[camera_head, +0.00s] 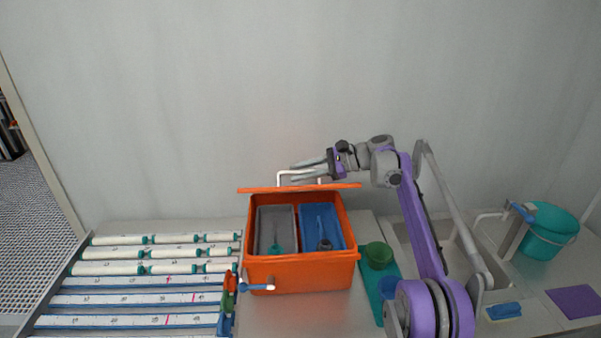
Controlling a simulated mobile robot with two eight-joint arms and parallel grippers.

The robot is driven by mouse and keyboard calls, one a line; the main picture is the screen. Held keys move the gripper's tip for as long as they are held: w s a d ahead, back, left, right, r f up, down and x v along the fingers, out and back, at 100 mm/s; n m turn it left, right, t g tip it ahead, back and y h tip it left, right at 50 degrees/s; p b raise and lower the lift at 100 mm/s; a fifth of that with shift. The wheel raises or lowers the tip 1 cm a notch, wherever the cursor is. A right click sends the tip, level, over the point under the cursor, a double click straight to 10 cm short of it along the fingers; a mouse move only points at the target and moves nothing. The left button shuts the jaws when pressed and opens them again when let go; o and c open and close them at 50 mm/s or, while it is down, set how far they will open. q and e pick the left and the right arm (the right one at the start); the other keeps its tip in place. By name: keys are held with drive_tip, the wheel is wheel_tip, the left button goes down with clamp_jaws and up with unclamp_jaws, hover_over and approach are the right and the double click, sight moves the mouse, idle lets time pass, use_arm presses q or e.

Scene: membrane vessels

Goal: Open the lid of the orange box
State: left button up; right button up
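The orange box (301,274) stands on the table, and its inside is visible from above. Its orange lid (255,189) is raised at the back of the box and shows nearly edge-on. A white handle (279,179) shows just above the lid. Inside the box are a grey tray (264,233) on the left and a blue tray (310,225) on the right, each with small items in it. My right gripper (292,173) is above the raised lid, pointing left, with its fingers apart beside the handle. Whether it touches the handle is unclear. My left gripper is out of view.
Several white tubes with green fittings (148,239) and marked strips lie left of the box. A green cup (378,253) stands on a teal mat (370,286) right of it. A sink, a teal bucket (553,226) and a purple mat (575,301) are farther right.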

drive_tip(key=v, duration=1.1)
drive_tip(key=shift+a, duration=0.1)
